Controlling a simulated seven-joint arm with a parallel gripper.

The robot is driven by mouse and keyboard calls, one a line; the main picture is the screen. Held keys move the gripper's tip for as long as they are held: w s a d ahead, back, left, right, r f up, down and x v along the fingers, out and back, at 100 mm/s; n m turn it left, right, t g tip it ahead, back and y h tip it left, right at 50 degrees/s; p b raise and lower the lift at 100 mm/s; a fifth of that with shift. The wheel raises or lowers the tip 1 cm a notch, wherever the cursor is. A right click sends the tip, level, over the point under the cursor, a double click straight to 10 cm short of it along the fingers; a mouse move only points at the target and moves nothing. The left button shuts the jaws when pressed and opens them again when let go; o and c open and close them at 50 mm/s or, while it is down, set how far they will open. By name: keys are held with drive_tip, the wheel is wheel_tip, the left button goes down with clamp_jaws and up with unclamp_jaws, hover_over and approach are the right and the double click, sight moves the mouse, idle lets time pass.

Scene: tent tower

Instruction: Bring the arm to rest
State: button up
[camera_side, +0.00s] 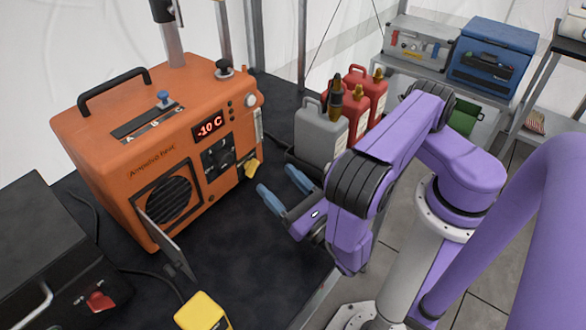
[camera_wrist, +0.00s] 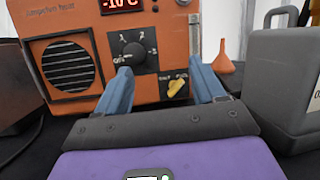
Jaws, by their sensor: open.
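My gripper (camera_side: 283,190) is open and empty, with two blue fingers held above the dark table, pointing at the front of the orange heater (camera_side: 112,157). In the wrist view the gripper (camera_wrist: 160,90) shows its fingers spread apart before the heater panel (camera_wrist: 95,22). The fingers appear apart from the heater; the exact gap cannot be told. The heater display reads -10 C. Its black dial (camera_wrist: 133,54) and yellow switch (camera_wrist: 178,87) lie between the fingers in the wrist view. My purple arm is bent, reaching from the right.
A grey jerrycan (camera_side: 318,135) and red canisters (camera_side: 364,92) stand right behind my gripper. An orange funnel (camera_wrist: 224,57) is beside the heater. A black case (camera_side: 45,250) and a yellow object (camera_side: 203,312) are at lower left. The dark table (camera_side: 265,265) has free room in front.

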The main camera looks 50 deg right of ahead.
drive_tip(key=s+d+r+m+g+h, duration=0.3)
drive_tip(key=d+r+m+g+h, duration=0.4)
drive_tip(key=d+m+g+h, duration=0.5)
drive_tip(key=s+a+r+m+g+y, duration=0.1)
drive_tip(key=s+r+m+g+y, duration=0.1)
drive_tip(key=s+m+g+y, duration=0.2)
drive_tip(key=s+r+m+g+y, duration=0.2)
drive_tip(key=s+m+g+y, duration=0.3)
drive_tip(key=y, duration=0.6)
drive_tip(key=shift+s+a+r+m, duration=0.3)
drive_tip(key=shift+s+a+m, duration=0.1)
drive_tip(key=shift+s+m, duration=0.55)
